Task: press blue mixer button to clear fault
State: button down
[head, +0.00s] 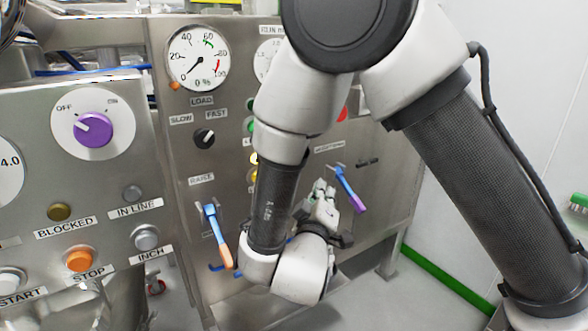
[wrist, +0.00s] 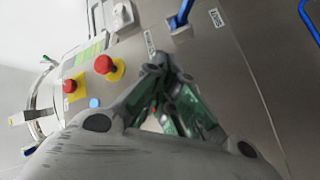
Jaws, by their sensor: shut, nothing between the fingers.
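A round blue button (wrist: 94,102) shows in the wrist view on the grey panel, left of my fingers and below two red buttons. I cannot make it out in the head view, where my arm covers much of the panel. My gripper (head: 322,188) is shut and empty in front of the lower right of the panel. In the wrist view its fingertips (wrist: 160,64) meet near a small white label, to the right of the blue button. I cannot tell whether the fingertips touch the panel.
Red mushroom buttons on yellow plates, one upper (wrist: 104,64) and one lower (wrist: 70,86), sit near the blue button. A blue-purple lever (head: 350,188) sticks out right beside my gripper. A blue-orange lever (head: 218,237) stands to its left. An orange STOP button (head: 79,260) is farther left.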

jog(key=w+a, duration=0.4)
jog(key=w, duration=0.2)
jog(key=shift+w+a, duration=0.25)
jog(key=shift+w, duration=0.15)
jog(key=shift+w+a, duration=0.1)
dwell(1.1)
jog(key=shift+w+a, duration=0.15)
jog(key=shift+w, duration=0.1)
jog(key=shift+w+a, duration=0.25)
jog(key=shift+w, duration=0.05)
dwell(0.7)
jog(key=shift+d, duration=0.1)
jog(key=shift+s+d, duration=0.4)
jog(key=shift+s, duration=0.3)
jog(key=shift+s+d, duration=0.7)
jog(key=shift+s, duration=0.35)
jog(key=shift+s+d, duration=0.7)
jog(key=shift+s, duration=0.3)
